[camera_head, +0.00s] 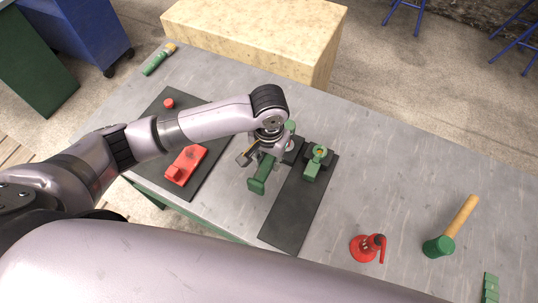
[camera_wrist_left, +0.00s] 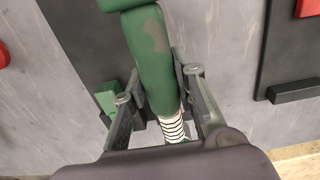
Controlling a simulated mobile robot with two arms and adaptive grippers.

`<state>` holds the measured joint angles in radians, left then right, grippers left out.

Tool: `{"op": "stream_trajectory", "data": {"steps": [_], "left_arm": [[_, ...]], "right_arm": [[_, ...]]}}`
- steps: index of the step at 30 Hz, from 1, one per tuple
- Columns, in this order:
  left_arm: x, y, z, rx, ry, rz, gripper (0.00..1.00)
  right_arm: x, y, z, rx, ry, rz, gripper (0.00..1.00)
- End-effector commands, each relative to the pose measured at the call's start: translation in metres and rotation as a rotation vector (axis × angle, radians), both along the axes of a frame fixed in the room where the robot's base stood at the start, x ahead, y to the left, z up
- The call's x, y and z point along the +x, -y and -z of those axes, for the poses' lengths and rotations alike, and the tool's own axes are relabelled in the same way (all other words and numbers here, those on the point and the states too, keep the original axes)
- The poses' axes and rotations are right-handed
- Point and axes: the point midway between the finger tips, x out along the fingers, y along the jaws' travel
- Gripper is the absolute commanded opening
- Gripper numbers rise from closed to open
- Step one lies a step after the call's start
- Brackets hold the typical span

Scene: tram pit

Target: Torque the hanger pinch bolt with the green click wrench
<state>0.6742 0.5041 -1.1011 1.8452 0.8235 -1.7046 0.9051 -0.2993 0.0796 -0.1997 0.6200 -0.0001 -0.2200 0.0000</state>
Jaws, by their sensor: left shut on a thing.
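My left gripper (camera_head: 257,159) is shut on the green click wrench (camera_head: 260,179), whose thick green grip sticks out toward the front. In the left wrist view, the wrench's worn green grip (camera_wrist_left: 151,55) lies between the two fingers, with a white, dark-striped shaft behind it. The gripper is over the left side of the right-hand dark mat (camera_head: 291,222). A green fixture with a brass-coloured ring (camera_head: 315,160) stands on that mat, right of the gripper. I cannot make out the pinch bolt. My right gripper is in neither view.
A red block (camera_head: 185,165) and red knob (camera_head: 169,103) sit on the left mat. A green tool (camera_head: 157,60) lies at the far left. The table's right-middle is clear.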

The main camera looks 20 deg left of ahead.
Motion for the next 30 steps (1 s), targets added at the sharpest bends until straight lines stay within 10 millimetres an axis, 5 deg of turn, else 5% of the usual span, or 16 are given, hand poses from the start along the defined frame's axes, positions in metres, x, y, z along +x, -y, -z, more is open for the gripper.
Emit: {"op": "stream_trajectory", "data": {"steps": [5, 30], "left_arm": [[0.000, 0.000, 0.020, -0.001, -0.001, -0.001, 0.00], [0.000, 0.001, 0.032, -0.001, 0.000, 0.001, 0.00]], "right_arm": [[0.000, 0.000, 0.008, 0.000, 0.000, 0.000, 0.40], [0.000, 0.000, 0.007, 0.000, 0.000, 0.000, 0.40]]}}
